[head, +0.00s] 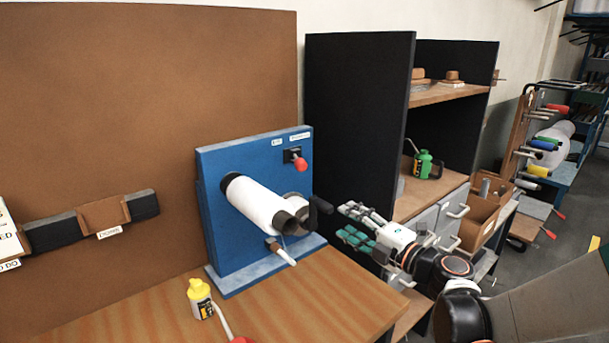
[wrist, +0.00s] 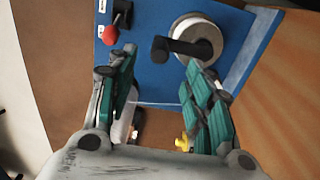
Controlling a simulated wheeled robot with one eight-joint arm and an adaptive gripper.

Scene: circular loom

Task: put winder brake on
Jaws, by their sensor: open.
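The winder is a blue upright panel (head: 225,178) on a wooden bench, with a white roll (head: 255,207) sticking out of it. A red-knobbed lever (head: 299,162) sits at its upper right under small labels; the red knob also shows in the wrist view (wrist: 109,36). A black crank handle (head: 320,205) stands by the roll's end. A white-handled lever (head: 284,256) sticks out low on the panel. I cannot tell which lever is the brake. My gripper (head: 344,223) is open and empty, right of the crank, facing the panel. The crank shows between its fingers (wrist: 160,60).
A black cabinet side (head: 355,115) rises behind my gripper. The bench's front middle is mostly clear.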

